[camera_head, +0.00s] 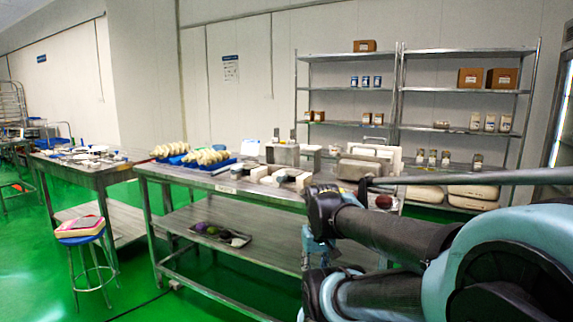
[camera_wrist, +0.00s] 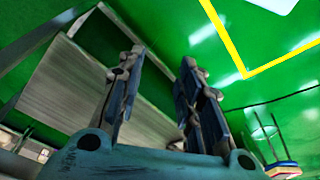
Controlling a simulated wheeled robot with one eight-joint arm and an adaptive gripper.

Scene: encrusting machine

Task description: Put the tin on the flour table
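I cannot tell for sure which thing is the tin. Small blue-and-white cans (camera_head: 365,81) stand on the back shelf, and grey metal boxes (camera_head: 283,154) stand on the long middle steel table (camera_head: 215,186). Another steel table (camera_head: 95,176) at the left carries small white and blue items; which table is the flour table is not clear. My gripper (camera_wrist: 162,58) is open and empty in the wrist view, its two fingers apart over the green floor beside a steel table. In the head view my arm reaches in from the right and its end is hard to make out.
Blue trays (camera_head: 203,163) with pale dough pieces and several white blocks crowd the middle table. Its lower shelf holds a tray of dark items (camera_head: 219,234). A blue stool (camera_head: 80,233) with books stands at left. Green floor lies open between the stool and middle table.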

